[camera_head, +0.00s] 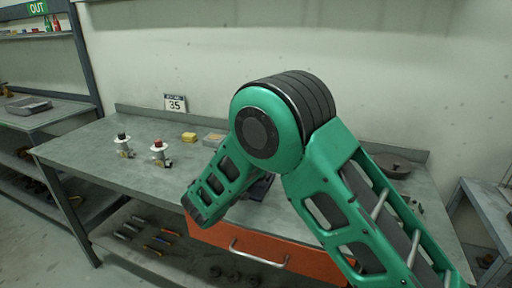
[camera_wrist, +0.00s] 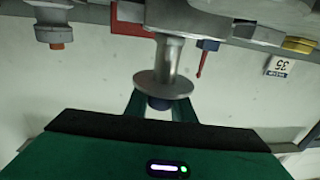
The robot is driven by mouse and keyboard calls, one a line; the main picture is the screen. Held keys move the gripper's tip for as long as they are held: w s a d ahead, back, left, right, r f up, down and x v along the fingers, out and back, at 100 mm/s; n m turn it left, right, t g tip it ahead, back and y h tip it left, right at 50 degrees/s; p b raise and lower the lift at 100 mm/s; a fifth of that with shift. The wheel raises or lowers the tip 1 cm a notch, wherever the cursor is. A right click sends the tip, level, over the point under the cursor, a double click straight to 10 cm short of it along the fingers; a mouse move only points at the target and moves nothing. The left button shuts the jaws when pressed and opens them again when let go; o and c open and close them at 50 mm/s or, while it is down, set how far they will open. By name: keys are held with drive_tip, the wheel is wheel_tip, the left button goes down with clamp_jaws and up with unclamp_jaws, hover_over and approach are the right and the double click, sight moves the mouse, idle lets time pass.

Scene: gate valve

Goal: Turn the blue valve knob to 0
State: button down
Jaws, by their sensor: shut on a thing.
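In the wrist view, a grey metal valve stem with a round flange (camera_wrist: 164,88) runs down to a dark blue knob (camera_wrist: 158,103). My gripper (camera_wrist: 160,108) is shut on the blue knob, with one green finger on each side of it. Most of the knob is hidden by my fingers and the gripper body, and no marking on it can be read. In the head view, my green arm covers the blue knob and my gripper. A small sign (camera_head: 175,103) reading 35 stands at the back of the bench; it also shows upside down in the wrist view (camera_wrist: 280,67).
An orange drawer front (camera_head: 300,262) is below. A dark round object (camera_head: 390,165) lies at right.

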drive_tip(key=shift+a+f, duration=0.1)
drive_tip(key=c, duration=1.5)
unclamp_jaws()
drive_tip(key=v, duration=1)
drive_tip(key=shift+s, duration=0.35)
